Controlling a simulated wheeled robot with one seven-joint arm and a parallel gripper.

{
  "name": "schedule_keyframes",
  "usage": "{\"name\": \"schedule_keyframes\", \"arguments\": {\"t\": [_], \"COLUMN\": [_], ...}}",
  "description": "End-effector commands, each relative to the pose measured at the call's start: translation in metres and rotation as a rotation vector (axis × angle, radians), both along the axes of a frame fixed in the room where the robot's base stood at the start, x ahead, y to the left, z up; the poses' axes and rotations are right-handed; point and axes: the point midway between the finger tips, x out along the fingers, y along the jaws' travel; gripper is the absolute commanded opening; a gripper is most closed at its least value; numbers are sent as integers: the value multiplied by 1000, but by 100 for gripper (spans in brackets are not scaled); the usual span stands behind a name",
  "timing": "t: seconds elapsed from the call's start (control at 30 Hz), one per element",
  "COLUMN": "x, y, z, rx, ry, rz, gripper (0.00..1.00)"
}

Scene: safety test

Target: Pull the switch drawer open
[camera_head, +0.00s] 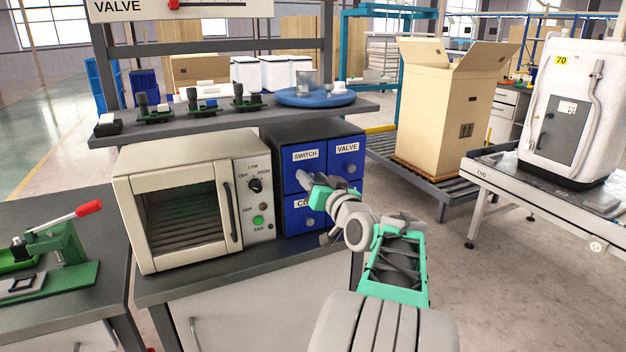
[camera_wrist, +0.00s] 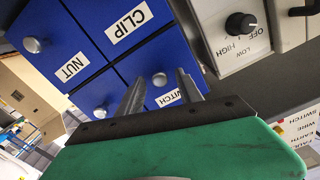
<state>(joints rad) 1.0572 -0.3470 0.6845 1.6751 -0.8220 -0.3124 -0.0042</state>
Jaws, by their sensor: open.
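The blue drawer cabinet (camera_head: 262,150) stands right of the oven, with a SWITCH drawer (camera_head: 312,170) at upper left in the head view. In the wrist view the picture is turned; the SWITCH label (camera_wrist: 190,91) shows partly behind a finger, and the drawer's round grey knob (camera_wrist: 159,79) appears between the two fingertips. My gripper (camera_wrist: 161,72) is open, its dark fingers apart on either side of the knob in the picture. Whether they touch the knob or drawer front I cannot tell. In the head view my gripper (camera_head: 305,180) is before the cabinet, covering part of its front. The SWITCH drawer looks shut.
The VALVE drawer (camera_head: 346,160) is beside the SWITCH drawer; the CLIP drawer (camera_wrist: 125,30) and NUT drawer (camera_wrist: 60,65) adjoin. The oven (camera_head: 180,200) stands close on the left. A shelf (camera_head: 225,112) with parts and a blue round tray (camera_head: 315,97) overhangs the cabinet.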

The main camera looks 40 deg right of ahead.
Motion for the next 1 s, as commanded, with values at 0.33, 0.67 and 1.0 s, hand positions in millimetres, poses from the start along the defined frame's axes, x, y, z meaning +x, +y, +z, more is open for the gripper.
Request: {"name": "schedule_keyframes", "arguments": {"t": [0.33, 0.67, 1.0], "x": [4, 4, 4], "y": [-1, -1, -1], "z": [0, 0, 0], "rx": [0, 0, 0], "ry": [0, 1, 1], "rz": [0, 0, 0], "gripper": [38, 11, 0]}}
